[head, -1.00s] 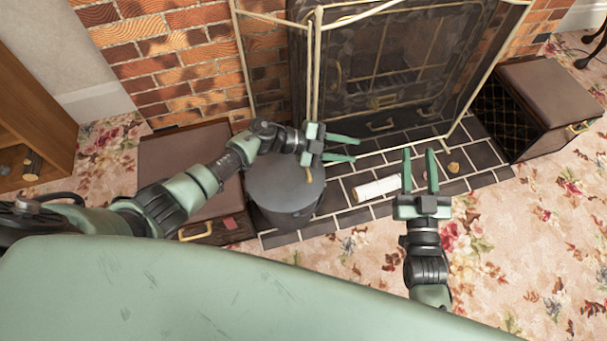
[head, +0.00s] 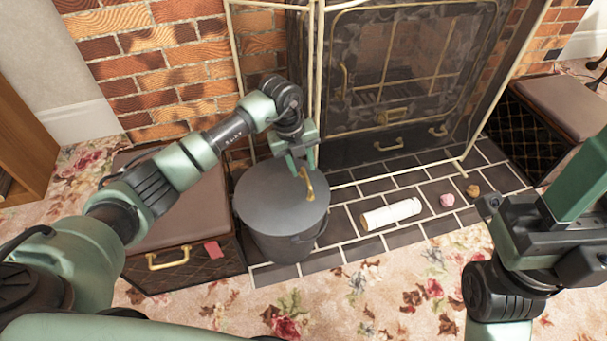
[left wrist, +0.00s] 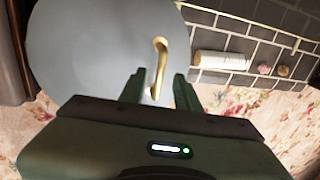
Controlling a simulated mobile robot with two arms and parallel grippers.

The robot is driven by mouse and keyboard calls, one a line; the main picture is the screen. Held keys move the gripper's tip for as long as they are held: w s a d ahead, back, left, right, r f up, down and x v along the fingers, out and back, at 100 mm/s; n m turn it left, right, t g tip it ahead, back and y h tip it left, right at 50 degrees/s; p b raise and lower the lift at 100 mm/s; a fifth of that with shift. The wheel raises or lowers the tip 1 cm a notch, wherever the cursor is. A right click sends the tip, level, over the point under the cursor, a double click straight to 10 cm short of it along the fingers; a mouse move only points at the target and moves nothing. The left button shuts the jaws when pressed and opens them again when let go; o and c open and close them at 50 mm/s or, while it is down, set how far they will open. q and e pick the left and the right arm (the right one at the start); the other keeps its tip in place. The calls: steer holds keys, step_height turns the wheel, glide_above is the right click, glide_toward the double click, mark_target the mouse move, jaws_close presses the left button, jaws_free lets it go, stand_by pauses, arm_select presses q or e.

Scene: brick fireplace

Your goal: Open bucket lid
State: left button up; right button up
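A dark grey bucket (head: 285,242) stands on the tiled hearth with its flat round grey lid (head: 270,195) on top. A curved brass handle (head: 308,184) sits near the lid's right side. My left gripper (head: 303,166) points down over the lid, right by the handle. In the left wrist view its two fingers (left wrist: 160,90) are apart, with the brass handle (left wrist: 160,62) showing between and beyond them; I cannot tell whether they touch it. My right gripper (head: 580,190) is at the right edge, partly cut off, away from the bucket.
A white roll (head: 391,214), a pink lump (head: 447,200) and a brown lump (head: 473,190) lie on the hearth tiles (head: 350,245). A brown padded box (head: 185,205) stands close left of the bucket. A fireplace screen (head: 400,75) rises behind it. Flowered carpet lies in front.

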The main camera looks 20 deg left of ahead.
arm_select(q)
steer(key=shift+w+d+f+b, duration=0.1)
steer(key=shift+f+b, duration=0.1)
steer(key=shift+f, duration=0.35)
steer(key=shift+d+f+b, duration=0.1)
steer(key=shift+f+b, duration=0.05)
steer(key=shift+f, duration=0.4)
jaws_close()
stand_by(0.7)
